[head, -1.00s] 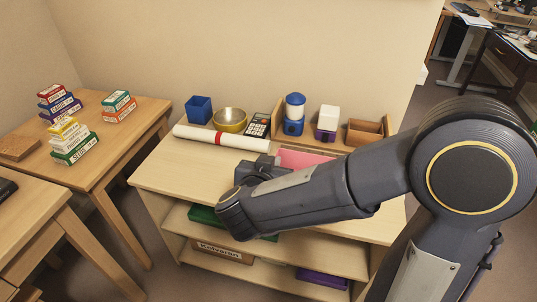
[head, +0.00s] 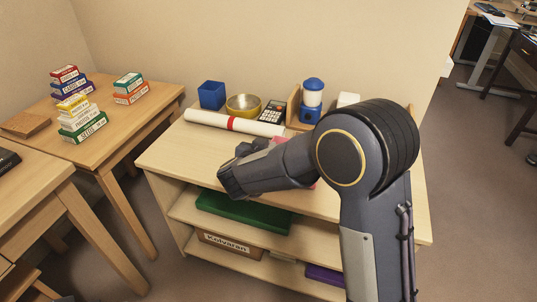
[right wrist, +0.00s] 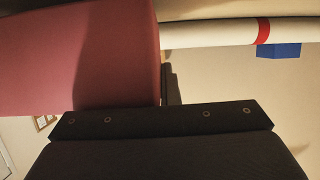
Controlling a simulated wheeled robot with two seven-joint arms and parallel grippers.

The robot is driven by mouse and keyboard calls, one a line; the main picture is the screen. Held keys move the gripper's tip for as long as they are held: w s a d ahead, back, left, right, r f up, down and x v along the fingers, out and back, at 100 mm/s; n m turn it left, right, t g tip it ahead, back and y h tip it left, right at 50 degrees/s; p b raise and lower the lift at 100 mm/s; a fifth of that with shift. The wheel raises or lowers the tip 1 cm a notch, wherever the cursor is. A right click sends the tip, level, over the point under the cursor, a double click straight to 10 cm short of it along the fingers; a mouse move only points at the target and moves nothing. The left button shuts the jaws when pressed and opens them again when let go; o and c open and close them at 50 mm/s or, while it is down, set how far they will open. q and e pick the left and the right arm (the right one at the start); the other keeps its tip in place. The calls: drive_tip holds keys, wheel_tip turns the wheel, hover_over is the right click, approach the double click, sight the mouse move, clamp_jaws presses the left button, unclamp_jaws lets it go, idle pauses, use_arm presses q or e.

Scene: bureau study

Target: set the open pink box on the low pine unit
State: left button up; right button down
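The low pine unit (head: 165,158) stands against the wall, with a pale top and shelves below. The open pink box shows as small pink patches (head: 315,185) around my right arm, over the unit's top. Most of it is hidden in the head view, and I cannot tell whether it touches the top. In the right wrist view the pink box (right wrist: 100,55) fills the left side. My right gripper (right wrist: 163,88) appears shut on its wall: one dark finger lies along the edge and the other is hidden. My left gripper is in neither view.
The unit's front left top is clear.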

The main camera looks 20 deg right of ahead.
drive_tip(key=shift+f, duration=0.55)
drive_tip(key=shift+f, duration=0.1)
drive_tip(key=c, duration=1.7)
unclamp_jaws()
